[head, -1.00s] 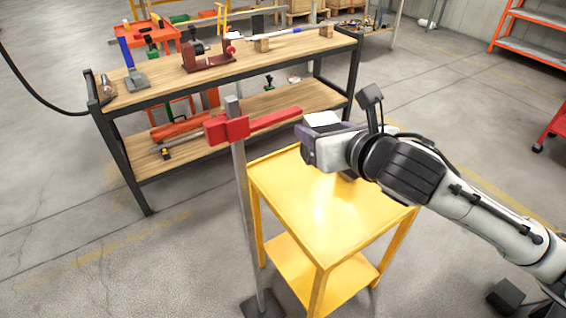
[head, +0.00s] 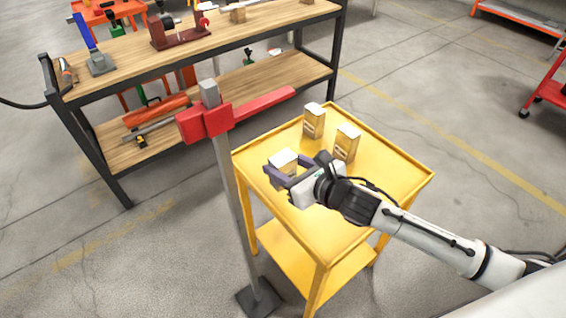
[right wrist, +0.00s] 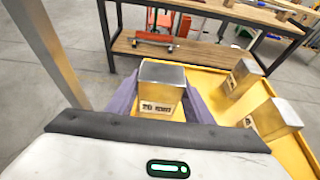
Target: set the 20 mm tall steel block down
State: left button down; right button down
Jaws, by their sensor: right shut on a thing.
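The held steel block (head: 284,158) has a bright top and a tan front. In the right wrist view the same block (right wrist: 162,76) shows a label starting with "20"; the rest is hard to read. My right gripper (head: 280,172) is shut on it, one finger on each side. The block is upright over the left part of the yellow cart's top (head: 325,225). I cannot tell whether its base touches the cart. My left gripper is not in view.
Two similar blocks, a farther one (head: 313,121) and a nearer one (head: 346,143), stand at the cart's back. A wooden workbench (head: 150,60) is behind. The cart's front is clear.

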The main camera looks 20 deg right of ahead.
notch_tip(320, 180, down, 2)
jog(key=shift+f+b, duration=0.1)
jog(key=shift+b, duration=0.85)
jog(key=shift+w+a+f+b, duration=0.1)
jog(key=shift+f+b, duration=0.55)
jog(key=shift+b, duration=0.15)
jog(key=shift+f+b, duration=0.55)
jog(key=shift+b, duration=0.1)
jog(key=shift+f, duration=0.1)
jog(key=shift+f+b, duration=0.35)
jog(key=shift+f, duration=0.15)
